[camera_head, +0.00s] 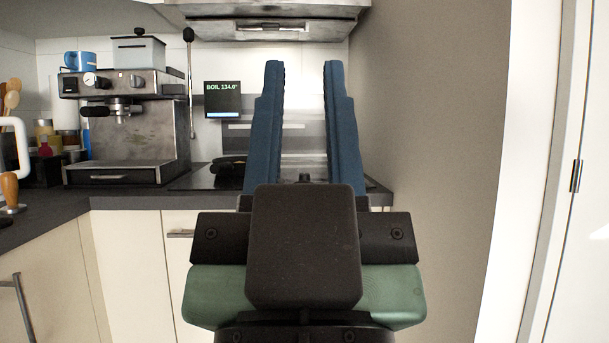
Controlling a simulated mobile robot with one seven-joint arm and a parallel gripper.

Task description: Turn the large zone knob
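My gripper (303,66) points forward in the middle of the view. Its two blue fingers are wide apart with nothing between their tips, so it is open. Behind it a dark cooktop (199,180) lies on the grey counter, largely covered by my gripper. A small dark shape (305,177) shows low between the fingers; I cannot tell whether it is the large zone knob or part of my gripper. A black display (222,100) behind the cooktop reads "BOIL, 134.0°".
An espresso machine (125,127) stands on the counter at the left, with a blue mug (80,61) on top. A dark object (228,166) lies on the cooktop. A range hood (265,20) hangs above. A wall (425,130) and white door (585,200) bound the right.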

